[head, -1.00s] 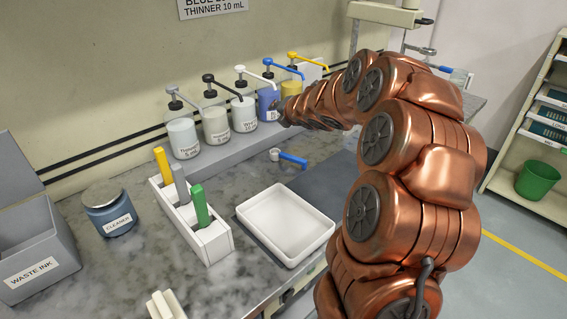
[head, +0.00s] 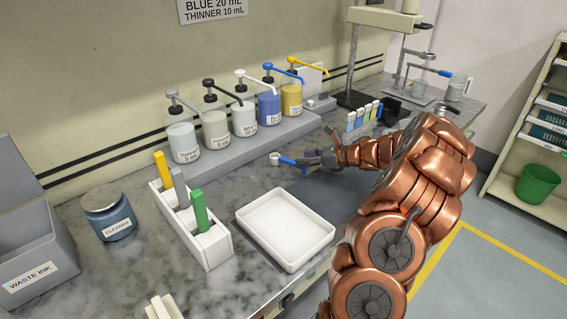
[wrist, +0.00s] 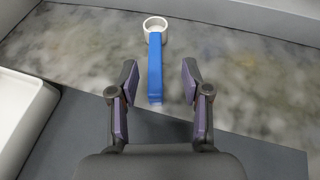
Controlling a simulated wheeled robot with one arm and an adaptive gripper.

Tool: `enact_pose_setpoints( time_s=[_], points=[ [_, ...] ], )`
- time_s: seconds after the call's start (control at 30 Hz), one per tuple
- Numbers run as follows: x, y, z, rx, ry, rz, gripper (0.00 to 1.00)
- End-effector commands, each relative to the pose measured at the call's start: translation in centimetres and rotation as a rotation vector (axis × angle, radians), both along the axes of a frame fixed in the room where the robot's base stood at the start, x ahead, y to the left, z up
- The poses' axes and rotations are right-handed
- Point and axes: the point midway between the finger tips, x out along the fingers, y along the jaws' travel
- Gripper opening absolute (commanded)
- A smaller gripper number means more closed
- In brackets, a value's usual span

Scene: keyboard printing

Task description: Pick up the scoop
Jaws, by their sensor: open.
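The scoop has a blue handle (head: 289,161) and a small round white cup (head: 274,158), and it lies on the grey marbled counter. In the wrist view the scoop's blue handle (wrist: 155,68) points toward me and its white cup (wrist: 155,24) is at the far end. My gripper (head: 310,161) is at the handle end of the scoop in the head view. In the wrist view my gripper (wrist: 159,82) is open, with one finger on each side of the handle's near end and a gap on both sides.
A white tray (head: 286,259) is left of my arm. Pump bottles, including a blue one (head: 268,108), stand on a grey ledge behind the scoop. A white holder (head: 211,247) with coloured-handled tools is further left. A small vial rack (head: 365,115) stands behind my gripper.

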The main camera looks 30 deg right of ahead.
Motion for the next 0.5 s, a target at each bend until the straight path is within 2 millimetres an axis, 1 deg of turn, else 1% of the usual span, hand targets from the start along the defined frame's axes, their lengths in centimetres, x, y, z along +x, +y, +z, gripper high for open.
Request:
enact_pose_setpoints(
  time_s=[0.13,0.37,0.5],
  points=[
    [1.1,0.7,-0.3,0.000,0.001,0.001,0.48],
    [2.1,1.2,-0.8,0.001,0.002,-0.002,0.48],
    [3.1,2.0,-1.2,0.002,0.001,0.000,0.48]
  ],
)
